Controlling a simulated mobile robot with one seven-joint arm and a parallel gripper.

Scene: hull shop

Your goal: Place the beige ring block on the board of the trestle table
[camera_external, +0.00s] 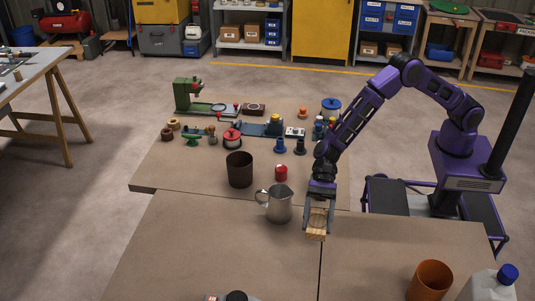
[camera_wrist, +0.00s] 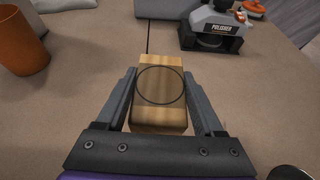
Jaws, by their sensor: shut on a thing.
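The beige ring block (camera_external: 316,235) is a light wooden block. In the wrist view the block (camera_wrist: 161,85) shows a dark ring outline on its upper face. My gripper (camera_external: 319,222) points down over the brown workbench with its jaws shut on the block's sides. In the wrist view the two fingers of my gripper (camera_wrist: 161,98) flank it. I cannot tell whether the block touches the bench top. The trestle table (camera_external: 40,64) stands at the far left of the outside view, well away from my gripper. Its grey board is cut off by the picture's edge and bears small items.
A metal jug (camera_external: 279,206) stands just left of my gripper, with a dark cup (camera_external: 239,170) and red can (camera_external: 281,173) behind. An orange cup (camera_external: 430,281) and white bottle (camera_external: 490,287) stand front right. A polisher (camera_wrist: 212,24) shows in the wrist view. Bare floor separates bench and trestle table.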

